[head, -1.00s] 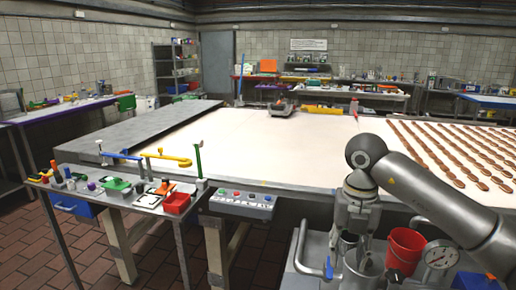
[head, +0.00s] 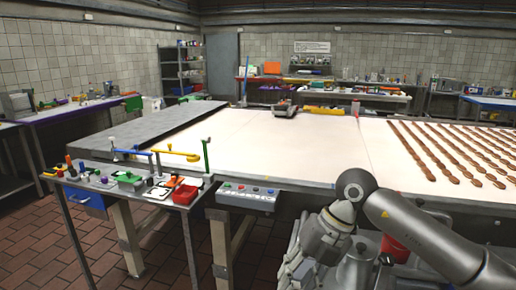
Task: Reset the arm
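My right arm comes in from the right side of the head view. Its forearm slopes up to a rounded elbow-like joint near the table's front edge, and the wrist bends down and to the left. My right gripper (head: 298,266) hangs low at the bottom of the view, in front of the big table. Its fingers are hard to make out there, so I cannot tell if they are open or shut. No held object is visible. My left arm and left gripper are out of view.
A large pale work table (head: 270,150) carries rows of brown pieces (head: 450,150) at right. A red bucket (head: 394,248) is partly behind my arm. A small tool table (head: 105,190) stands at left, beside a control box (head: 246,197). Brick floor (head: 170,250) is open at lower left.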

